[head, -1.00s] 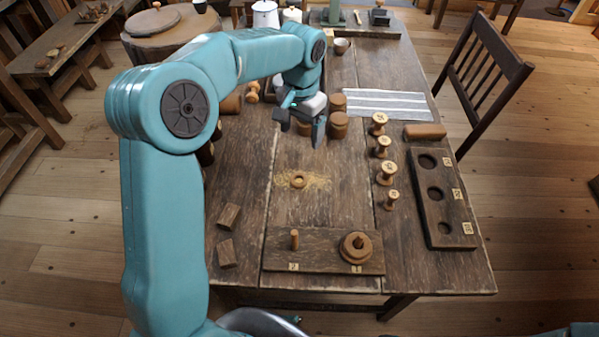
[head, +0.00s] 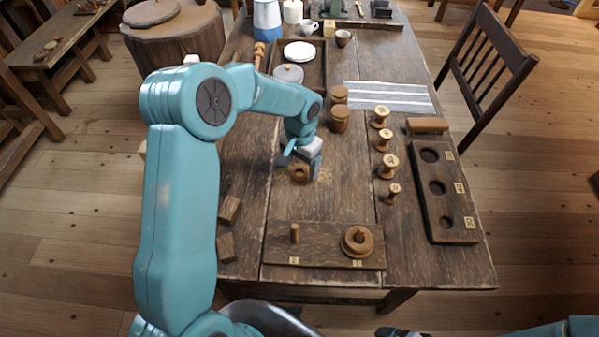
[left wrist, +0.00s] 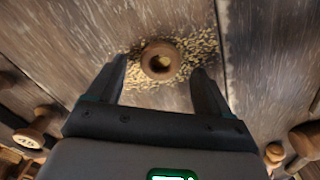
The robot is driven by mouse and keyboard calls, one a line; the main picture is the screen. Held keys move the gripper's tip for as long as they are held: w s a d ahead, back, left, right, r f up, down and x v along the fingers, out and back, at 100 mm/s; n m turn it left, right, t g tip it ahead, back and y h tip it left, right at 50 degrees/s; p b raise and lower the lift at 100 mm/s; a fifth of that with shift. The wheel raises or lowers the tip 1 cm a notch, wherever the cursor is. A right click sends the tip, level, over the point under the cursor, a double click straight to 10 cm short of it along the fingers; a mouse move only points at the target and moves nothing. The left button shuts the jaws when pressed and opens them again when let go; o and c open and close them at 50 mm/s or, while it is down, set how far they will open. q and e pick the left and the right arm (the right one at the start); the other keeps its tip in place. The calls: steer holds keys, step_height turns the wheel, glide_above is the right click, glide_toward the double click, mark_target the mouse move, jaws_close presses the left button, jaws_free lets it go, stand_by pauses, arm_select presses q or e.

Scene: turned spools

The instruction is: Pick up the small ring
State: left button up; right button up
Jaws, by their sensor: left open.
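The small ring (head: 299,177) is brown turned wood and lies flat on the table in a patch of sawdust. My left gripper (head: 301,170) is open, pointing down over it. In the left wrist view the ring (left wrist: 160,76) shows between the spread fingertips (left wrist: 160,78), with a gap on each side and its hole facing the camera. In the head view my fingers partly cover the ring. A dark and white piece at the bottom edge seems to be part of my right gripper (head: 400,332); its jaws cannot be made out.
A board (head: 325,258) in front carries a bare peg (head: 295,233) and a peg with stacked rings (head: 357,241). Several spools (head: 387,166) stand to the right, beside a tray with round hollows (head: 455,238). Two wooden blocks (head: 228,209) lie left. Wooden jars (head: 339,119) stand behind.

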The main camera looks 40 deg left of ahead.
arm_select(q)
steer(key=shift+f, duration=0.75)
steer(key=shift+w, duration=0.1)
steer(key=c, duration=1.1)
step_height(320, 180, up, 20)
steer(key=p, duration=0.1)
